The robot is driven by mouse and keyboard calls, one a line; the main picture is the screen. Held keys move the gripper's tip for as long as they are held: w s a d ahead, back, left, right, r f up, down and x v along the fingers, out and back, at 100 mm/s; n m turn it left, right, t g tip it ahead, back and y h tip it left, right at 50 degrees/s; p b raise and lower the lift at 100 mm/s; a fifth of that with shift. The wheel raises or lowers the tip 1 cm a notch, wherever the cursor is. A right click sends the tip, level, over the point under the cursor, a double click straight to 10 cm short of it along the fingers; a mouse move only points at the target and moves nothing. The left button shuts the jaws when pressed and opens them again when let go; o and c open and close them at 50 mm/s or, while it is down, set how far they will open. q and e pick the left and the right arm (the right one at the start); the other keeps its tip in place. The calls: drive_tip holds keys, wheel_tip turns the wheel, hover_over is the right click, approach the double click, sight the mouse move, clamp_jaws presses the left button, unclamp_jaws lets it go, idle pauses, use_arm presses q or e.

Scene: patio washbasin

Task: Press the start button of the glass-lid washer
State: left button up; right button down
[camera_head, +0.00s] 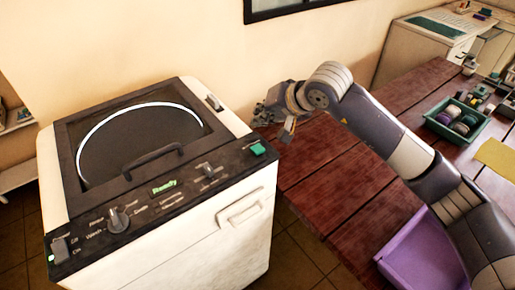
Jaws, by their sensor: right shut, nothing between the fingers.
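The glass-lid washer (215,225) is a white top-loading box at the left. Its dark glass lid (140,145) is closed, with a black handle. The front panel carries a round knob (118,219), a display reading "Ready", a power switch at the left end and a green button (258,149) at the right end. My right gripper (287,130) is shut and empty. In the picture it is just above and to the right of the green button, apart from it. My left gripper is not in view.
A reddish wooden table (325,165) stands right of the washer. It holds a green tray (482,135) of round items and a yellow cloth (495,155). A purple bin (420,250) is at the lower right. A wall is behind the washer.

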hover_over(260, 147)
wheel_tip(260, 147, down, 4)
drive_tip(key=shift+f+b, duration=0.15)
drive_tip(key=shift+b, duration=0.15)
drive_tip(key=shift+d+f+b, duration=0.1)
drive_tip(key=shift+f+b, duration=0.5)
drive_tip(key=shift+b, duration=0.2)
drive_tip(key=shift+w+f+b, duration=0.1)
drive_tip(key=shift+f+b, duration=0.5)
drive_tip(key=shift+b, duration=0.05)
drive_tip(key=shift+f+b, duration=0.35)
drive_tip(key=shift+b, duration=0.4)
